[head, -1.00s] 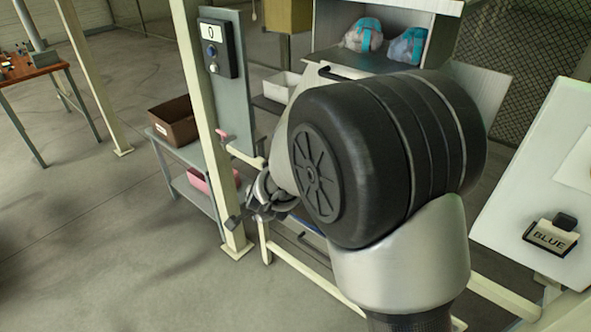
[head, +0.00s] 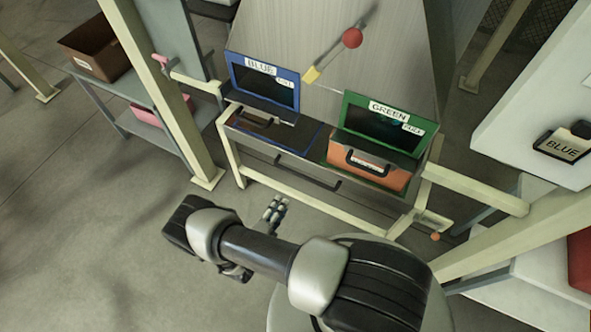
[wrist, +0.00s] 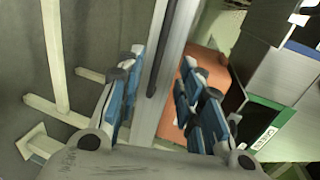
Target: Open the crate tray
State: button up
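The crate tray (head: 262,146) is the shelf under the blue and green panels in the head view, with a long dark handle (head: 308,179) along its front. It looks closed. An orange crate (head: 366,172) with its own dark handle sits on its green side. My gripper (head: 275,209) is in front of and below the tray's handle, apart from it. In the wrist view my gripper (wrist: 160,105) is open and empty, with blue-padded fingers spread. The tray's grey front edge and dark handle (wrist: 161,62) show beyond and between the fingers.
The blue panel (head: 264,82) and green panel (head: 386,124) stand above the tray. A cream post (head: 160,95) rises at left, and a cream rail (head: 478,190) runs at right. A brown box (head: 95,47) sits on a side table. Floor at left is clear.

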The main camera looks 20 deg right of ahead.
jog(key=d, duration=0.1)
jog(key=b, duration=0.5)
send_near(305, 176)
jog(key=shift+h, duration=0.3)
jog(key=x, duration=0.6)
jog(key=f+x, duration=0.1)
jog(key=x, duration=0.3)
jog(key=shift+w+a+f, duration=0.1)
jog(key=shift+a+f, duration=0.05)
jog(key=shift+c, duration=0.5)
grip_shut()
